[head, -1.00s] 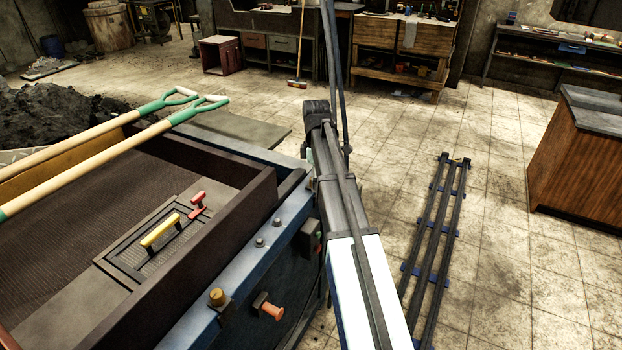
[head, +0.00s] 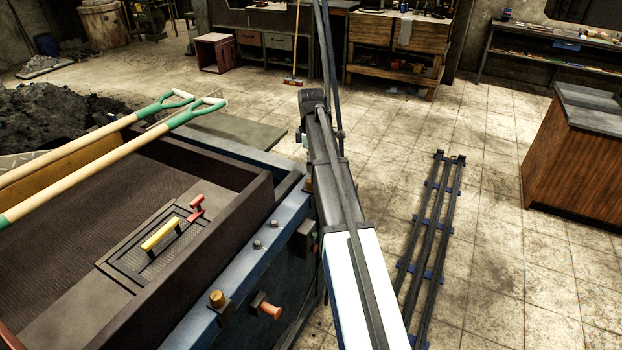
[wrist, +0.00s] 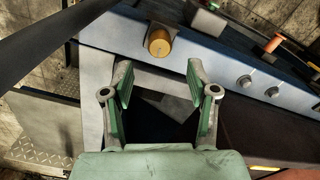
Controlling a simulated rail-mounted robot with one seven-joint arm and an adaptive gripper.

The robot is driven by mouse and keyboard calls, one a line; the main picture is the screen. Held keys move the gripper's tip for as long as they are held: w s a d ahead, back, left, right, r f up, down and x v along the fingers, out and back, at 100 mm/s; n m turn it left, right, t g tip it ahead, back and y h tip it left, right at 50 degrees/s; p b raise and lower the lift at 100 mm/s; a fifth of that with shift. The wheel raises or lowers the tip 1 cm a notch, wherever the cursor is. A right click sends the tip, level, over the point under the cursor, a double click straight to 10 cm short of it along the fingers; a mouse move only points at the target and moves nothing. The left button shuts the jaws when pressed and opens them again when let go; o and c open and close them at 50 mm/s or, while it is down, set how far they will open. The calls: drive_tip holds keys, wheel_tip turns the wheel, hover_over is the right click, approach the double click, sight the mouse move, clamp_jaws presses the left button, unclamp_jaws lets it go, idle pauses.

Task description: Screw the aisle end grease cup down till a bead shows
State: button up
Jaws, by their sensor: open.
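A round brass grease cup (wrist: 158,42) sits on the blue edge rail (wrist: 110,32) in the wrist view. My gripper (wrist: 159,64) is open and empty, with its green-padded fingers spread. The cup shows just beyond the fingertips, roughly centred between them, and is not gripped. I cannot tell the height gap or whether a bead shows. A second brass cup (head: 217,298) stands at the near end of the blue rail (head: 235,262) in the head view. My arm hides my gripper in the head view.
An orange knob (head: 268,308) juts from the side panel. Bolts (head: 257,245) stand on the rail.

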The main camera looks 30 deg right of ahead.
sight(310, 184)
wheel_tip(310, 184, down, 8)
drive_tip(key=shift+f+p, duration=0.1)
drive_tip(key=shift+p, duration=0.9)
clamp_jaws()
